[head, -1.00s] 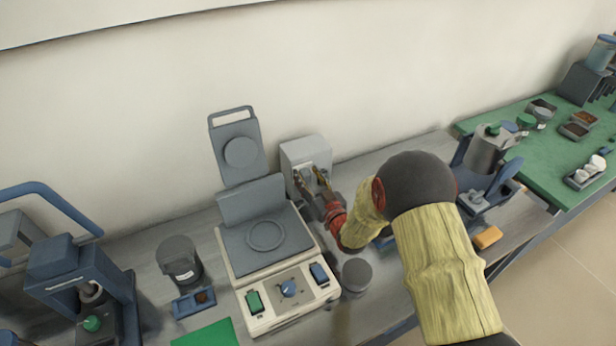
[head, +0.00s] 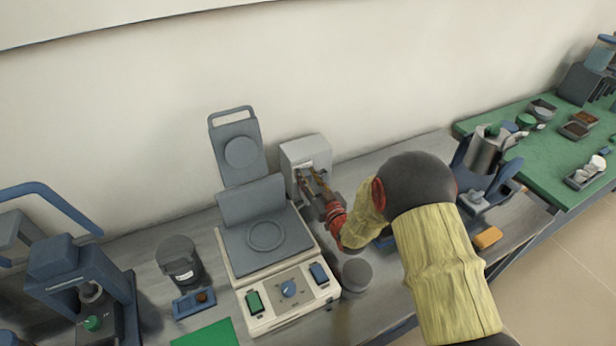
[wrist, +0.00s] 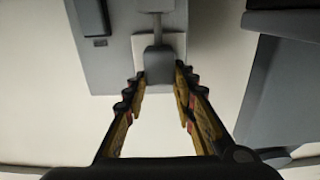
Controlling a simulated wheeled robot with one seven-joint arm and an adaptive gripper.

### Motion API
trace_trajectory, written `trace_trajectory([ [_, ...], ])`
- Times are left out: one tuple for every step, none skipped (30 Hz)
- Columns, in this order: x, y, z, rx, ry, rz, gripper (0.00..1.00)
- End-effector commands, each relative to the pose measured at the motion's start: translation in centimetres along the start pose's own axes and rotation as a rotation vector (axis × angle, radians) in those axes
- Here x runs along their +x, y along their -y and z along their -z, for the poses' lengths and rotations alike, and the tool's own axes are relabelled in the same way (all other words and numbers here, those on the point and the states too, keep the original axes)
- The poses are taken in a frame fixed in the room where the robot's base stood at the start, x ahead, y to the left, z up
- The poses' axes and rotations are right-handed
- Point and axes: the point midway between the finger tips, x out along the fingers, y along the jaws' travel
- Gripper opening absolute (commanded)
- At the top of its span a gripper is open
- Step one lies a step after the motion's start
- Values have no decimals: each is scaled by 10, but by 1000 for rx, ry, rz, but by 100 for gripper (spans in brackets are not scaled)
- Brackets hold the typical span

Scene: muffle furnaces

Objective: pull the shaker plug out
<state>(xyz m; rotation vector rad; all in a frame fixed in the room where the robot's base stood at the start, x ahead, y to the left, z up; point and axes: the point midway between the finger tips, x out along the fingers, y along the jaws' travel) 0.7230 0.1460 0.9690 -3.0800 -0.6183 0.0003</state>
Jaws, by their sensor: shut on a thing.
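The shaker plug (wrist: 159,64) is a small dark grey block in front of a white socket plate (wrist: 142,47) in the wrist view. The plate is on the front of a grey box (head: 300,150), which stands by the wall in the head view. My gripper (head: 308,178) reaches to this box from the right. In the wrist view my gripper (wrist: 160,80) has its fingertips on both sides of the plug, shut on it. I cannot tell whether the plug is seated in the plate. In the head view, the fingers largely hide the plug.
The shaker-like device (head: 262,245) with a flat grey top and a knob panel stands just left of the gripper. A grey round container (head: 356,275) stands in front of the arm. A dark jar (head: 179,261) is at left. A green mat (head: 545,140) lies at right.

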Motion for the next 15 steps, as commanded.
trace_trajectory([
  [0,0,0,-1,0,0,0],
  [0,0,0,-1,0,0,0],
  [-1,0,0,-1,0,0,0],
  [-2,0,0,-1,1,0,0],
  [-3,0,0,-1,1,-1,0],
  [-7,-1,-1,-1,2,-1,0],
  [-10,-1,-1,0,3,-1,0],
  [-14,-1,-2,0,3,-2,0],
  [-20,-1,-1,-1,2,-2,0],
  [-24,-1,-1,-1,2,-2,0],
  [-29,-1,-1,-1,2,-2,0],
  [-34,-1,-1,-1,2,-1,0],
  [-37,0,-1,-1,2,-1,0],
  [-39,0,-1,-1,2,-1,0],
  [-40,0,-1,-1,2,0,0],
])
